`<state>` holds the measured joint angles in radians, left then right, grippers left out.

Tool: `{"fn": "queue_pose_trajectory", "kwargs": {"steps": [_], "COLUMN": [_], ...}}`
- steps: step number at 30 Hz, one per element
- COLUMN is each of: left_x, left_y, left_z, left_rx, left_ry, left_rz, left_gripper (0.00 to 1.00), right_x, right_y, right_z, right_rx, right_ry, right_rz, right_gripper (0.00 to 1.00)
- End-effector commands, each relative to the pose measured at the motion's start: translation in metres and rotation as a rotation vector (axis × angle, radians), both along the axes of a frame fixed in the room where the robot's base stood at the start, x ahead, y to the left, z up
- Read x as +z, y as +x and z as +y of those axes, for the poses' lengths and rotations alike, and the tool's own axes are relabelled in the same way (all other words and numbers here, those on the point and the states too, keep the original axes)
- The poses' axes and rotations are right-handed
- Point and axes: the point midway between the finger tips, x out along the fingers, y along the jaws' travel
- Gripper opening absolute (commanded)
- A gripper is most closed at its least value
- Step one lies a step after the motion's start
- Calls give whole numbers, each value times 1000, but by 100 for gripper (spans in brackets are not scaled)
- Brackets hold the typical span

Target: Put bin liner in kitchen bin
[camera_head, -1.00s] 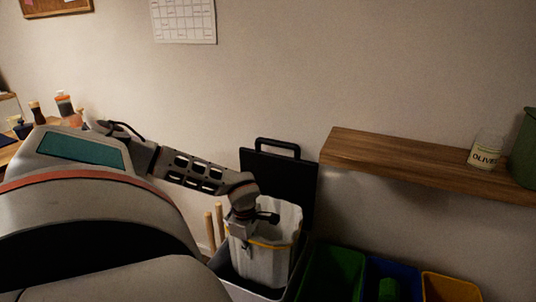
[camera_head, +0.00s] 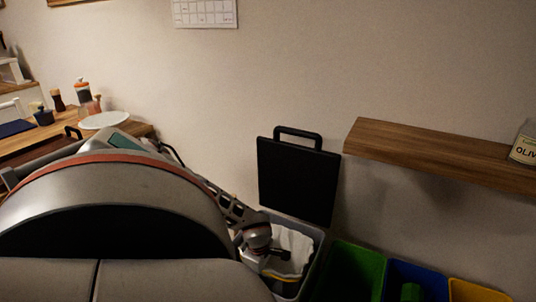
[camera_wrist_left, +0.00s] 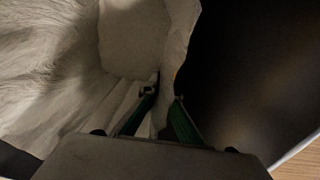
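The white bin liner (camera_head: 292,246) with a yellow band sits low inside the grey kitchen bin (camera_head: 316,240). The bin's black lid (camera_head: 297,180) stands open at the back. My left gripper (camera_head: 278,257) is at the liner's near side, at the level of the bin's opening. In the left wrist view, the left gripper's fingers (camera_wrist_left: 167,93) stand either side of the liner's wall, with their tips close together on it. The liner's pale inside (camera_wrist_left: 50,70) fills the left of that view. My right gripper is not in view.
Green (camera_head: 348,272), blue (camera_head: 417,280) and yellow (camera_head: 478,291) bins stand to the right of the kitchen bin. A wooden shelf (camera_head: 440,147) with a jar (camera_head: 524,146) is above them. A wooden counter (camera_head: 130,131) with a plate (camera_head: 104,120) and bottles is at the left.

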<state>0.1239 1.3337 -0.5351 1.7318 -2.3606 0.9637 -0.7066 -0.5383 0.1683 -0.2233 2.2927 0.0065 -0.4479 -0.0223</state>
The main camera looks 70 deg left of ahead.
Motion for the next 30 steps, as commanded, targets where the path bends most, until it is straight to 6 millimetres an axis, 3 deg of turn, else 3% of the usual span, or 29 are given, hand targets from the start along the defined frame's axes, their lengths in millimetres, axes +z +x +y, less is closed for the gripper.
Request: {"fn": "queue_pose_trajectory", "kwargs": {"steps": [1,9,18,23,26,30], "left_x": [-20,-78,-96,-121,-134,-133], "left_y": [-5,-4,0,-3,-3,1], "left_z": [-1,-1,0,-1,-1,0], "left_rx": [3,1,0,0,1,-1], "left_ry": [-3,-1,-1,-1,-2,0], "left_rz": [12,9,1,7,6,-1], "left_gripper": [0,0,0,0,0,0], "right_x": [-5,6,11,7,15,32], "right_y": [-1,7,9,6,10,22], "right_z": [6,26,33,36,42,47], "right_rx": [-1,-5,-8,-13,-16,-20], "right_ry": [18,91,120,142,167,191], "right_rz": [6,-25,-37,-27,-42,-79], "right_gripper": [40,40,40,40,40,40]}}
